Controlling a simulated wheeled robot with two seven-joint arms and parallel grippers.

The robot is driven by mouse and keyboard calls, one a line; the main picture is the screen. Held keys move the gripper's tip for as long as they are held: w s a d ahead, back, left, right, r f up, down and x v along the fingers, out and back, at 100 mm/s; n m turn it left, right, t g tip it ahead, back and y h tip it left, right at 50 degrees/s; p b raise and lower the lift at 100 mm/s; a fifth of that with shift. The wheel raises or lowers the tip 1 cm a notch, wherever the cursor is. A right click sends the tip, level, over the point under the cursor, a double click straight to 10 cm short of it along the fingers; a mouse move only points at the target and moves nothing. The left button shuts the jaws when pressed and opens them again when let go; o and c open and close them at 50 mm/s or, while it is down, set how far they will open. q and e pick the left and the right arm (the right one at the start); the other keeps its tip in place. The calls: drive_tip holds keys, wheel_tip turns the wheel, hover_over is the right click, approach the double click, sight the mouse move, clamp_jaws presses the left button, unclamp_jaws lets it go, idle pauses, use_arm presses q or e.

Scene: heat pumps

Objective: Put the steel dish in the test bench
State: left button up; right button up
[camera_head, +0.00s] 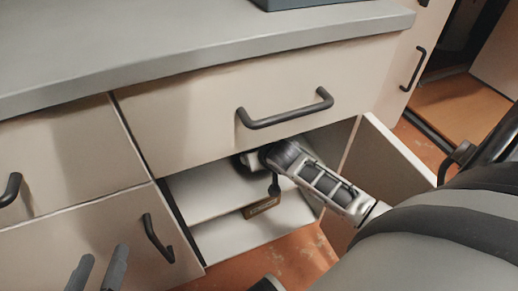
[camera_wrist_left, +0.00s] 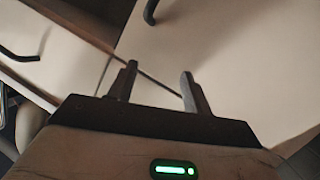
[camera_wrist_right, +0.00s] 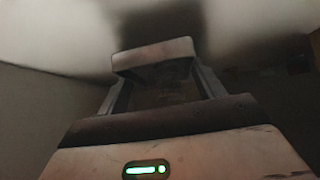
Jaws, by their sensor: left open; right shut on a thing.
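My right arm reaches into an open cabinet (camera_head: 205,195) under the counter; I take this to be the test bench, but cannot be sure. In the right wrist view my right gripper (camera_wrist_right: 158,82) is shut on a pale grey thing with a flat, rounded rim, likely the steel dish (camera_wrist_right: 152,54). It is inside the dim cabinet; whether it touches a shelf I cannot tell. In the head view the dish is hidden or too small to tell. My left gripper (camera_head: 98,268) is open and empty at the lower left, in front of the cabinet fronts; it also shows in the left wrist view (camera_wrist_left: 158,82).
A small brown box (camera_head: 262,207) is in the cabinet near my right forearm. The open door (camera_head: 385,165) stands right of the opening. The drawer (camera_head: 240,95) above is closed, with a protruding black handle (camera_head: 285,112). The grey counter (camera_head: 190,40) is mostly clear.

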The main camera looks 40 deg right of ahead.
wheel_tip(320, 180, down, 3)
drive_tip(key=shift+r+b, duration=0.1)
drive_tip(key=shift+b, duration=0.6)
use_arm(q)
drive_tip(key=shift+w+d+r+n+t+h, duration=0.2)
drive_tip(key=shift+d+r+n+t+h, duration=0.1)
drive_tip(key=shift+r, duration=0.15)
use_arm(e)
drive_tip(key=shift+r, duration=0.1)
drive_tip(key=o, duration=1.2)
drive_tip(key=shift+f, duration=0.2)
use_arm(q)
drive_tip(key=shift+f, duration=0.1)
